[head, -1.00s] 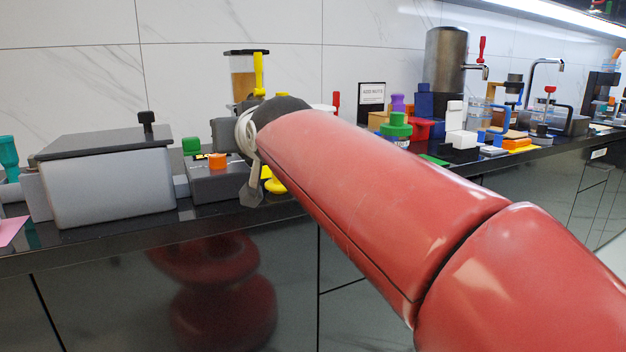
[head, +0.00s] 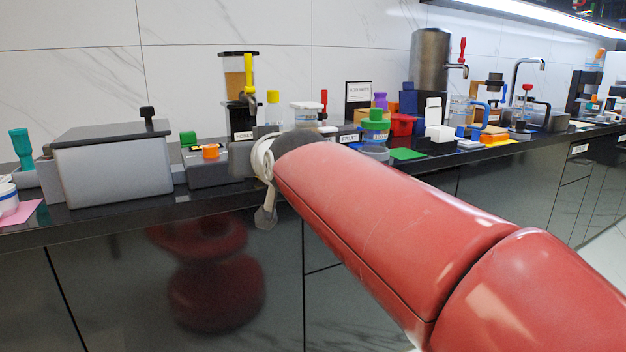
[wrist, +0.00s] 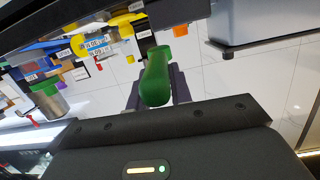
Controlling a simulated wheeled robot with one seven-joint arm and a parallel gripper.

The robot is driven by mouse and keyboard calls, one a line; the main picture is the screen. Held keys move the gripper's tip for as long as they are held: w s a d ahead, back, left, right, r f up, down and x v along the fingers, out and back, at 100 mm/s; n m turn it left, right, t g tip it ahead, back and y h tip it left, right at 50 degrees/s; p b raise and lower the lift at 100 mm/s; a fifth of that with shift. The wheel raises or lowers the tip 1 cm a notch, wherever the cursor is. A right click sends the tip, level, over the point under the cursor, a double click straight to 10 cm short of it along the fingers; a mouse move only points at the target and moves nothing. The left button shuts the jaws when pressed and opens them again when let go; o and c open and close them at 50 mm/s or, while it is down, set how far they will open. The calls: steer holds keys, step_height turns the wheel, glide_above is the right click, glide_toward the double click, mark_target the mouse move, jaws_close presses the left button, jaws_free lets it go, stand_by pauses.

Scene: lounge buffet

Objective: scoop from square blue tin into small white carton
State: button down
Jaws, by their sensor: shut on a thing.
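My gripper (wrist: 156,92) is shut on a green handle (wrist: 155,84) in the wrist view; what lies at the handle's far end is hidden. In the head view my red arm covers the gripper, whose wrist end is at the counter's front edge. A dark blue squarish container (head: 409,98), perhaps the square blue tin, stands on the counter right of centre. A small white carton-like block (head: 433,111) stands just right of it. Both are well to the right of my wrist. I cannot tell the contents of either.
A large grey lidded box (head: 112,168) stands at the left. A dispenser (head: 239,85), a green-lidded jar (head: 376,125) and a steel urn (head: 430,70) stand along the black counter (head: 95,212). The floor at the far right looks clear.

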steer(key=w+d+f+m+h, duration=0.1)
steer(key=d+f+h, duration=0.1)
steer(key=d+f, duration=0.9)
steer(key=w+d+f+m+t+h, duration=0.1)
steer(key=d+f, duration=0.9)
steer(key=f, duration=1.4)
steer(key=w+d+f+m+h, duration=0.2)
steer(key=d+f, duration=0.9)
steer(key=f, duration=0.7)
steer(key=shift+d+f+m+h, duration=0.15)
steer(key=shift+d+m+h, duration=0.15)
steer(key=shift+m+h, duration=0.4)
steer(key=shift+w, duration=0.1)
